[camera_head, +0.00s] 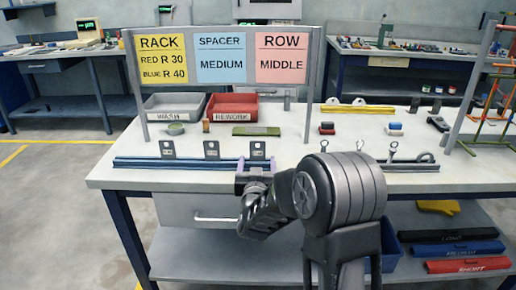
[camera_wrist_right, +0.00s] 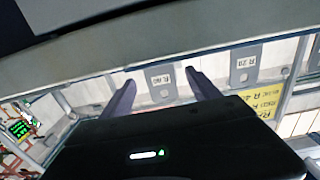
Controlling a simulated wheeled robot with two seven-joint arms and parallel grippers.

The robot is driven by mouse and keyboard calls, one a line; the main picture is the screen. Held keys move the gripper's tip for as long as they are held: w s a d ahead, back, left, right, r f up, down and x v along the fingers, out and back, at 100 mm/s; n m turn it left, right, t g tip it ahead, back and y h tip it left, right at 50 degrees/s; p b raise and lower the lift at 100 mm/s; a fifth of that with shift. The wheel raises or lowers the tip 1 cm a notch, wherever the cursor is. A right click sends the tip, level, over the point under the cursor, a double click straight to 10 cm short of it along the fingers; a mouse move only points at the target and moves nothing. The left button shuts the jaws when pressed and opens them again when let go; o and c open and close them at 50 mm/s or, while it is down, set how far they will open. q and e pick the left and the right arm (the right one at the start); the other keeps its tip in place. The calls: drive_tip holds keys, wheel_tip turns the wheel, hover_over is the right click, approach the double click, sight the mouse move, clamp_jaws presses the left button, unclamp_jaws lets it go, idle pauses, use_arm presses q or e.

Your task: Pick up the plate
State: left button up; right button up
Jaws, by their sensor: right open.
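Several small grey plates stand upright in a row along a blue rail (camera_head: 190,163) on the bench: a left one (camera_head: 167,148), a middle one (camera_head: 211,148) and a right one (camera_head: 258,149). My right gripper (camera_head: 257,168) is open at the right plate, on the near side of the rail. In the right wrist view a plate with a small label (camera_wrist_right: 160,84) shows between the two spread fingers, with a gap on each side. Another plate (camera_wrist_right: 245,62) shows to the right of them. My left gripper is not in view.
A sign board shows RACK (camera_head: 160,57), SPACER (camera_head: 221,56) and ROW (camera_head: 281,56) cards. Behind the plates are a WASH tray (camera_head: 174,115), a REWORK tray (camera_head: 232,115) and a green block (camera_head: 256,131). Hooks stand on a rail (camera_head: 400,167) at right.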

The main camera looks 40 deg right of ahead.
sight(258, 152)
drive_tip(key=shift+a+r, duration=0.1)
drive_tip(key=shift+r, duration=0.15)
drive_tip(key=shift+s+a+r, duration=0.1)
drive_tip(key=shift+s+a, duration=0.1)
drive_tip(key=shift+s, duration=0.05)
drive_tip(key=shift+x, duration=1.45)
drive_tip(key=shift+p+x, duration=0.5)
drive_tip(key=shift+x, duration=2.05)
drive_tip(key=shift+s+d, duration=0.1)
drive_tip(key=shift+r, duration=0.1)
clamp_jaws()
